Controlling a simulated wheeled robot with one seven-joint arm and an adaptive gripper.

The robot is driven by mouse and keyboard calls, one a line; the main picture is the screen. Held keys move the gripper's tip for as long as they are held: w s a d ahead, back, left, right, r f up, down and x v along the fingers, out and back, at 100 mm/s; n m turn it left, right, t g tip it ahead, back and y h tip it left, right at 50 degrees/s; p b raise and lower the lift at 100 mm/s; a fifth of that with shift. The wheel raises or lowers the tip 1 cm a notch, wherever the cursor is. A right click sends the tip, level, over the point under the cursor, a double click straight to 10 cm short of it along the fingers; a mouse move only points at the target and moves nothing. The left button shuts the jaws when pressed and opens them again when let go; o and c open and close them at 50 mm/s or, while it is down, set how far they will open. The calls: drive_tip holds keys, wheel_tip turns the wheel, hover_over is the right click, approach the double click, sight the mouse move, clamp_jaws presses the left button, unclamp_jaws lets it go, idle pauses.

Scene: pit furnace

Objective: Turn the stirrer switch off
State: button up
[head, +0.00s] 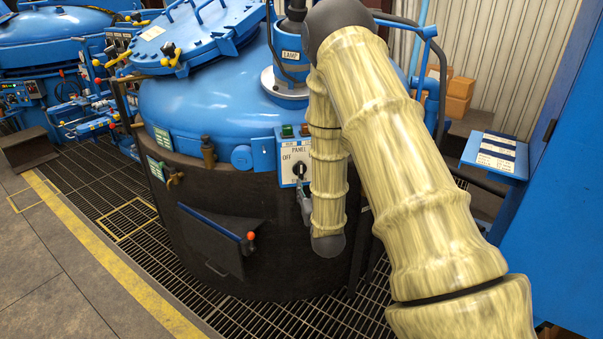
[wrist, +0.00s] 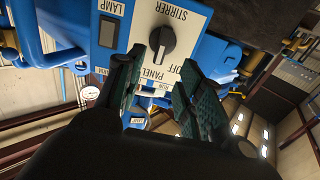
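The switch panel is a white plate in a blue box on the furnace front. It carries a black rotary knob (head: 299,170), with OFF at its left and PANEL above in the head view. In the wrist view, the knob (wrist: 153,43) sits below the STIRRER label, and the OFF and PANEL labels show nearer my fingers. My gripper (wrist: 158,72) is open, with its two dark fingers spread on either side in front of the panel and nothing between them. In the head view my gripper (head: 306,205) is mostly hidden by my arm, just below the panel.
The dark furnace body (head: 240,225) bears the panel, with a blue lid (head: 200,40) above. A grey flap with an orange-tipped handle (head: 250,236) juts out lower left. A green and a red button (head: 304,131) sit atop the panel. A label stand (head: 497,153) is at right.

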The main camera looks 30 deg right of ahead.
sight(301, 171)
drive_tip(key=p+x, duration=0.1)
drive_tip(key=x, duration=0.9)
drive_tip(key=shift+w+p, duration=0.2)
drive_tip(key=shift+p, duration=0.2)
drive_tip(key=shift+c, duration=0.3)
drive_tip(key=shift+a, duration=0.1)
clamp_jaws()
